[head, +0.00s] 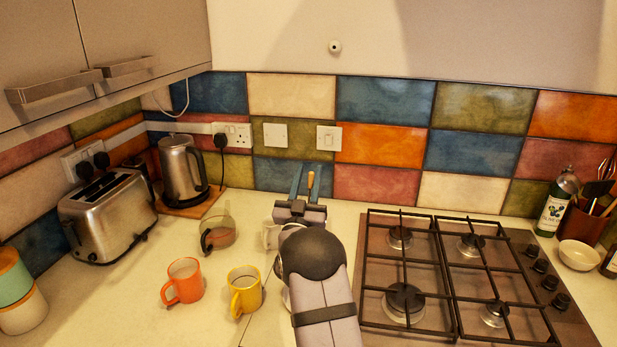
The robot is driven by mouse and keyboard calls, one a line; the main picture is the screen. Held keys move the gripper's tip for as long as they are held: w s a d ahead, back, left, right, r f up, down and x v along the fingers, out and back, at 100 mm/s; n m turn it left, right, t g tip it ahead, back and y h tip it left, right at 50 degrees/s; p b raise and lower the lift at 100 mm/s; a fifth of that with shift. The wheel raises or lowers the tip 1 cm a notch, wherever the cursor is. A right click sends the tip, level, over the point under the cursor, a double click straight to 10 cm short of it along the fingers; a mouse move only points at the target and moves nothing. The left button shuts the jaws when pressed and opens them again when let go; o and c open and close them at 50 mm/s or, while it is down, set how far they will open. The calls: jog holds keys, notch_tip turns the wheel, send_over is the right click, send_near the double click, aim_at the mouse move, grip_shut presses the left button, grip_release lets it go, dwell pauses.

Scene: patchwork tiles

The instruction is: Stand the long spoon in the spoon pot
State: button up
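My gripper (304,182) is in the middle of the head view, over the counter left of the hob, with its two bluish fingers pointing away toward the tiled wall. A small wooden-coloured piece (310,180) shows between the fingers, close to the right one; it may be part of the long spoon, but most of it is hidden. I cannot tell whether the fingers grip it. A dark red-brown pot (583,227) with several utensils standing in it is at the far right, well away from my gripper; it looks like the spoon pot.
A gas hob (375,290) lies right of my arm. A pale bowl (579,256) and a bottle (553,210) stand by the pot. Orange (184,281) and yellow (245,291) mugs, a glass jug (218,236), kettle (182,172) and toaster (107,216) are left. A white object (270,236) is partly hidden behind my arm.

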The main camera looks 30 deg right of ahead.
jog(key=shift+r, duration=0.1)
jog(key=shift+r+p, duration=0.2)
jog(key=shift+p, duration=0.25)
jog(key=b+v, duration=0.4)
jog(key=v, duration=0.8)
jog(key=shift+r, duration=0.1)
